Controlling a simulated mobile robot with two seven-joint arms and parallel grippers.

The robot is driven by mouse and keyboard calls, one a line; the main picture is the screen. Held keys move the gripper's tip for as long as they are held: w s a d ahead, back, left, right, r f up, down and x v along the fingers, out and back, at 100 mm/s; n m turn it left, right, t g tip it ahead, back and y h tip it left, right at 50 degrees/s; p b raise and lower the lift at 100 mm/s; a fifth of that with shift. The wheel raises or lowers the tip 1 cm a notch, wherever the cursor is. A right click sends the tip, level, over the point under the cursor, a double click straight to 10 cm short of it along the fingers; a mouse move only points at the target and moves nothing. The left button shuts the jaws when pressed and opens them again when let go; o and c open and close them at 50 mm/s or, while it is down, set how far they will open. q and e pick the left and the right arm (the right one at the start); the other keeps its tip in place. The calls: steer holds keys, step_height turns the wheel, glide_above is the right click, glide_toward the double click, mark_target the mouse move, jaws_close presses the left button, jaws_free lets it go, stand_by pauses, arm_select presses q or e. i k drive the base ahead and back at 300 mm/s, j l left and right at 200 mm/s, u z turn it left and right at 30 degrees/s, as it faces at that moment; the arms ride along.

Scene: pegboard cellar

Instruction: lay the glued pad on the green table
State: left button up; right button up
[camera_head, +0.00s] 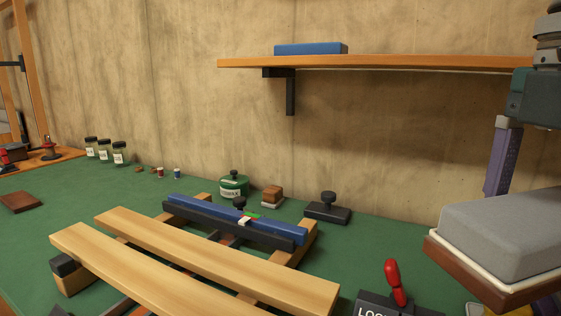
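The green table (390,232) fills the lower view and runs back to the wall. I cannot tell for certain which thing is the glued pad. A blue bar-shaped block (185,207) lies along a dark bar in a wooden slatted frame (190,255) on the table. A grey block (510,230) rests on a white layer and a brown board (470,276) at the lower right, close to me. An arm, seemingly my right one, enters at the upper right; its purple part (503,160) goes behind the grey block. Its fingertips are hidden. My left gripper is out of view.
A shelf (400,62) on the wall carries a blue block (310,48). A green tin (233,187), a small wooden block (272,192) and a black knobbed block (328,208) stand behind the frame. A red-handled tool (395,281) is in front. Jars (104,150) stand at left.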

mark_target(64, 223)
steer(key=i+j+u, duration=0.8)
steer(key=u, duration=0.15)
steer(key=i+j+u, duration=0.1)
steer(key=i+u, duration=0.85)
steer(key=i+l, duration=0.15)
steer(key=l, duration=0.2)
